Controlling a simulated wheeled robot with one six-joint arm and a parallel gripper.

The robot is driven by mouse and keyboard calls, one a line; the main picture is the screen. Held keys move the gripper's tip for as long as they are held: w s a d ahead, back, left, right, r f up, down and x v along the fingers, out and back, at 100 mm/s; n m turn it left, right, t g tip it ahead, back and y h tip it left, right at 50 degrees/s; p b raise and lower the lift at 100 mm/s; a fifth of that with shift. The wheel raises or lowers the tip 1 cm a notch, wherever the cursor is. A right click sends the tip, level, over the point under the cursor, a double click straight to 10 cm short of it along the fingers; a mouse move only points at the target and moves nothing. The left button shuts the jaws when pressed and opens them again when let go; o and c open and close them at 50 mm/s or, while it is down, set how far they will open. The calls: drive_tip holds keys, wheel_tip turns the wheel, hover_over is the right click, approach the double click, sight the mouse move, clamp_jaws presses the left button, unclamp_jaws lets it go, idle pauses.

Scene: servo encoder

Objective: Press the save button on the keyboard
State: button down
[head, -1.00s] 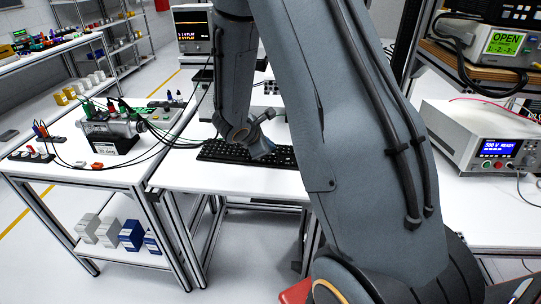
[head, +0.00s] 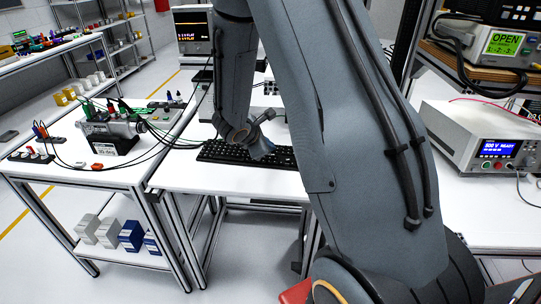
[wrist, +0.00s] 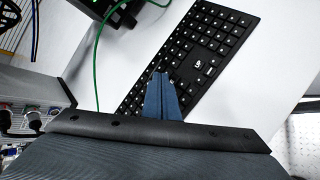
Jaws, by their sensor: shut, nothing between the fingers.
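The black keyboard (head: 216,152) lies on the white table, partly hidden by my arm in the head view. In the wrist view the keyboard (wrist: 215,45) runs diagonally, with rows of dark keys. One larger key (wrist: 197,65) bears a white mark; I cannot read whether it says save. My gripper (wrist: 160,76) is shut and empty, its blue-grey fingertips over the keyboard's lower-left part, left of and below the marked key. In the head view my gripper (head: 262,150) is at the keyboard. I cannot tell whether the tips touch any key.
A monitor (head: 192,30) stands behind, showing a dark screen with orange text. A motor rig (head: 112,133) with green and black cables is on the left table. A green cable (wrist: 98,60) runs left of the keyboard.

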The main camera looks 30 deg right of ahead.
drive_tip(key=shift+f+b, duration=0.8)
drive_tip(key=shift+b, duration=0.4)
idle(1.4)
drive_tip(key=shift+r, duration=0.1)
drive_tip(key=shift+r+p, duration=0.4)
drive_tip(key=shift+r, duration=0.3)
wheel_tip(320, 180, up, 5)
drive_tip(key=p, duration=0.3)
idle(0.5)
idle(0.6)
